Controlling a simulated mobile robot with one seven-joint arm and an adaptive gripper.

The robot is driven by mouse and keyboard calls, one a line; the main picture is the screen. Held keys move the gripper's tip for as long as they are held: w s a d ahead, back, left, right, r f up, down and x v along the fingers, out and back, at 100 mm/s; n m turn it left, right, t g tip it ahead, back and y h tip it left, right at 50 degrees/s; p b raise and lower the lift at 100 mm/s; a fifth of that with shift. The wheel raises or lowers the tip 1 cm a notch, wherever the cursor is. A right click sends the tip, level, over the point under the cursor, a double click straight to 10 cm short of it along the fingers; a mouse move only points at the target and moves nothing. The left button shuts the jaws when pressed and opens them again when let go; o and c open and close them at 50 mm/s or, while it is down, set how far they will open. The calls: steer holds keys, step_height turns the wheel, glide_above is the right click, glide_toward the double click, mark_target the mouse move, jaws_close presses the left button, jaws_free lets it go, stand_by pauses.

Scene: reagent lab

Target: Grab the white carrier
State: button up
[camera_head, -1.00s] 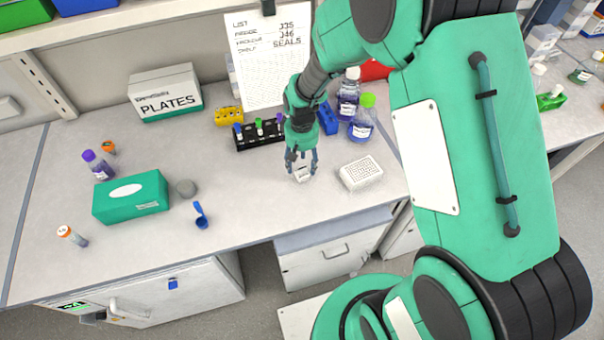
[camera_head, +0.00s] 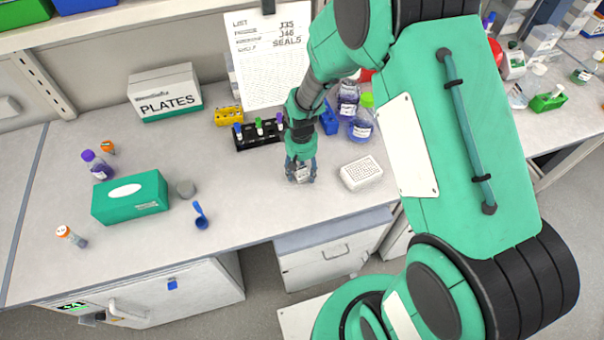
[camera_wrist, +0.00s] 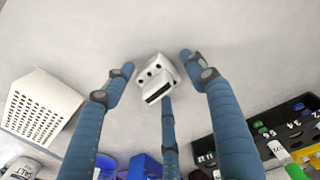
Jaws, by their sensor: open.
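The white carrier (camera_wrist: 157,78) is a small white block with several dark holes on top and a dark slot in one side. In the wrist view it sits on the bench between the spread fingers of my gripper (camera_wrist: 157,75). The fingers are open, with a gap on both sides of it; the third finger is just below it in the picture. In the head view my gripper (camera_head: 301,176) is low over the bench around the carrier (camera_head: 301,174), which the fingers partly hide.
A white perforated box (camera_head: 361,173) stands close on the right. A black tube rack (camera_head: 258,134) with capped tubes is behind on the left, and a blue block (camera_head: 328,119) and purple bottles (camera_head: 361,128) are behind. The bench in front is clear.

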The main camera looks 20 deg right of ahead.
mark_target(302, 167)
steer(key=shift+c, duration=0.3)
steer(key=c, duration=1)
steer(key=shift+c, duration=0.2)
steer(key=shift+r, duration=0.75)
step_height(302, 167, up, 2)
steer(key=shift+r, duration=0.1)
steer(key=s, duration=0.5)
steer(key=s+r, duration=0.1)
steer(key=s, duration=0.4)
steer(key=s+p, duration=0.1)
steer(key=s, duration=0.5)
steer(key=shift+d+r, duration=0.15)
steer(key=shift+d, duration=0.1)
